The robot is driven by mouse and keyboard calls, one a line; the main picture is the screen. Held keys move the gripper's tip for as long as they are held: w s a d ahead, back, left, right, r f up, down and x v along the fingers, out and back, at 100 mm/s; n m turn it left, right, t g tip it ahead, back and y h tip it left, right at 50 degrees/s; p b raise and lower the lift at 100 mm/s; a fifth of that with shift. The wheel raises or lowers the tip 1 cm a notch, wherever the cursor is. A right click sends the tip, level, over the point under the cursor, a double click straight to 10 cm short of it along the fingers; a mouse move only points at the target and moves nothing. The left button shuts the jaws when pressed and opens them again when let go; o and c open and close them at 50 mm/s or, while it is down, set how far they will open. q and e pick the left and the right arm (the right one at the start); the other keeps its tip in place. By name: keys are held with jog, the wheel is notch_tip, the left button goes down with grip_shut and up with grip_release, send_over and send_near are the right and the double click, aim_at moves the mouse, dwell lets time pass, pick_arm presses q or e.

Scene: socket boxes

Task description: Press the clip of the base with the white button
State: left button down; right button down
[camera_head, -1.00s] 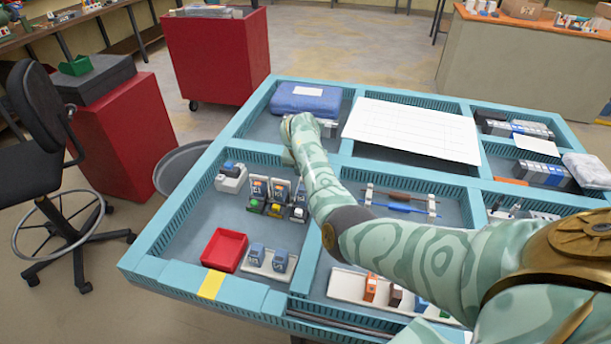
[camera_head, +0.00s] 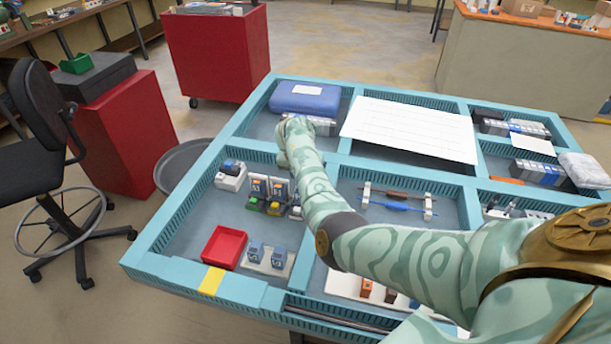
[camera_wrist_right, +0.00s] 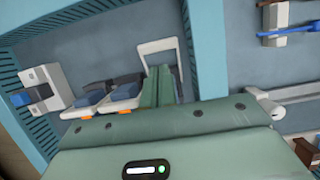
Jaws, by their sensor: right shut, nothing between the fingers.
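Several socket bases stand in the left compartment of the blue table. In the head view one has a green button (camera_head: 253,204) and one a yellow button (camera_head: 273,208). The fingers hide what lies beneath. My left gripper is not in view.
A red tray (camera_head: 224,247) and a pale holder with two blue relays (camera_head: 266,262) lie in front of the bases. A white and blue unit (camera_head: 230,176) stands left of them. Blue dividers (camera_head: 329,200) border the compartment. Blue and brown screwdrivers (camera_head: 392,206) rest at right.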

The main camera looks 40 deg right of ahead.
jog(key=v, duration=0.2)
jog(key=p+v, duration=0.1)
jog(key=v, duration=0.1)
jog(key=p+v, duration=0.1)
jog(key=v, duration=0.2)
jog(key=shift+s+d+r, duration=0.1)
jog(key=shift+s+d, duration=0.1)
jog(key=shift+d, duration=0.1)
jog(key=v, duration=0.2)
jog(key=p+v, duration=0.2)
jog(key=v, duration=0.1)
jog(key=shift+w+d+r, duration=0.15)
jog(key=shift+w+r, duration=0.2)
jog(key=shift+r, duration=0.1)
